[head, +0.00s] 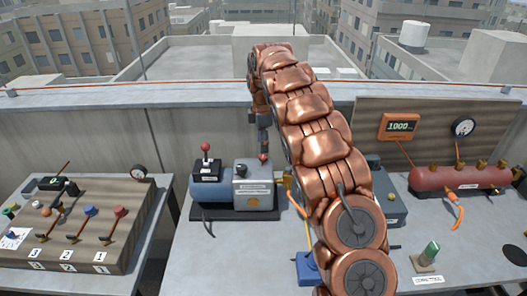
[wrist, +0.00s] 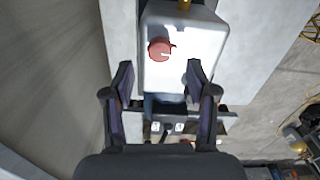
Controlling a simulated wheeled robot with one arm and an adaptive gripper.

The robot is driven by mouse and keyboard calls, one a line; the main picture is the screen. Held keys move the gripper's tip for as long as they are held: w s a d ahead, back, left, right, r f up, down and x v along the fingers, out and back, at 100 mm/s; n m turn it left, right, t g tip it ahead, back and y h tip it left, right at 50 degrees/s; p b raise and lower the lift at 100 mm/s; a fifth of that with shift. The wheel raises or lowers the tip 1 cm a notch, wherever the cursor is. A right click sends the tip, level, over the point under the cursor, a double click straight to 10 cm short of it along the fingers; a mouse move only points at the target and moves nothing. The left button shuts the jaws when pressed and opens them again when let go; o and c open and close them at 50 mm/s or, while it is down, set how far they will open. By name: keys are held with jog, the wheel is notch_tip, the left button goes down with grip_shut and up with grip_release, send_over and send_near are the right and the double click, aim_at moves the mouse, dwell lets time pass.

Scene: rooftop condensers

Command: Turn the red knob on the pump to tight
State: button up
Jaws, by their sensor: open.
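The pump (head: 255,190) stands on the left part of the middle bench, a grey box joined to a blue motor (head: 207,190). Its red knob (head: 263,157) shows at the top of the grey box, close under my gripper (head: 263,140). In the wrist view the red knob (wrist: 159,50) sits on the pale pump face, with a small white mark at its right side. My gripper (wrist: 159,68) is open and empty, one finger to each side below the knob in the picture. The fingers do not appear to touch it. Any tight marking is unreadable.
A red-balled switch (head: 205,149) stands on the motor. My copper arm covers the bench's middle. To the right are a red manifold (head: 455,178), an orange display (head: 399,126) reading 1000 and a gauge (head: 463,128). A lever panel (head: 85,225) is at left.

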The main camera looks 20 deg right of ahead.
aim_at(263, 157)
jog(key=shift+f+p, duration=0.8)
jog(key=shift+f, duration=1.55)
jog(key=shift+c, duration=0.2)
grip_shut()
jog(key=shift+f+b, duration=0.1)
jog(key=shift+b, duration=0.2)
